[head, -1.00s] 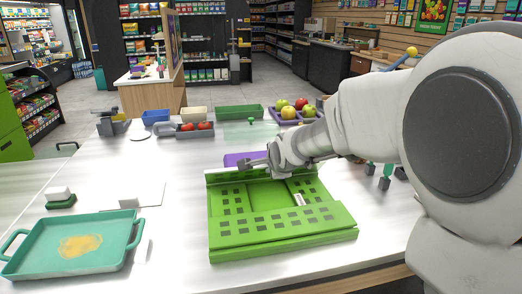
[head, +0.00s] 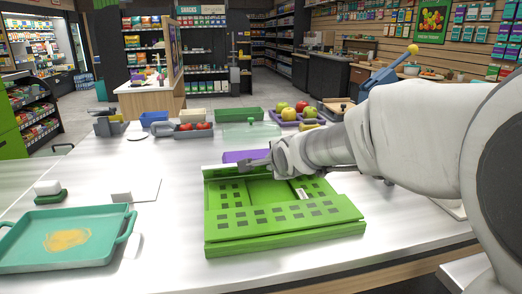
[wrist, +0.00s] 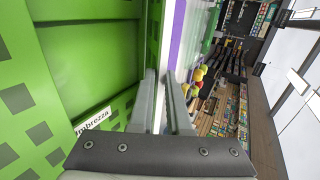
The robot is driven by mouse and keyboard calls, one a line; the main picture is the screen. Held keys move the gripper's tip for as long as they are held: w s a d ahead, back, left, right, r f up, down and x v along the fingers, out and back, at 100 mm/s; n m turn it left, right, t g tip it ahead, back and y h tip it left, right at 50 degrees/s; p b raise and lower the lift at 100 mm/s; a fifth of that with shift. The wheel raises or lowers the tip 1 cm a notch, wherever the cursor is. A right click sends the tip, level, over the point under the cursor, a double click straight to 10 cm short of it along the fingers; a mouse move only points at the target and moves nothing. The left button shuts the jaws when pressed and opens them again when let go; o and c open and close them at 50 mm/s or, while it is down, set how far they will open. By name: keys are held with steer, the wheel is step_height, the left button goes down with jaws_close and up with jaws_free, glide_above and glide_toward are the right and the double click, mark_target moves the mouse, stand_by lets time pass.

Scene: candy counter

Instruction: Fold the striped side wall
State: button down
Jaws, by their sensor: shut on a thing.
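The green folding crate (head: 225,245) lies on the white counter, with rows of dark square openings in its panels and a small white label (head: 302,194) inside. The wall on its far side (head: 219,172) shows as a low green strip with a pale edge. I cannot make out clear stripes on it. My gripper (head: 249,165) is shut on this far wall, near its middle. In the wrist view my gripper's fingers (wrist: 161,82) stand at the crate's edge, with the green panel (wrist: 75,40) on the left. The pinched part is mostly hidden by the fingers.
A purple object (head: 238,156) lies just behind the crate. A teal tray (head: 28,258) stands at the left. Farther back are a tray of tomatoes (head: 190,135), a green bin (head: 238,115) and a fruit tray (head: 285,122). The counter between tray and crate is clear.

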steer(key=shift+s+d+f+t+b, duration=0.2)
steer(key=shift+f+t+b, duration=0.15)
steer(key=shift+b, duration=1.05)
steer(key=shift+a, duration=0.1)
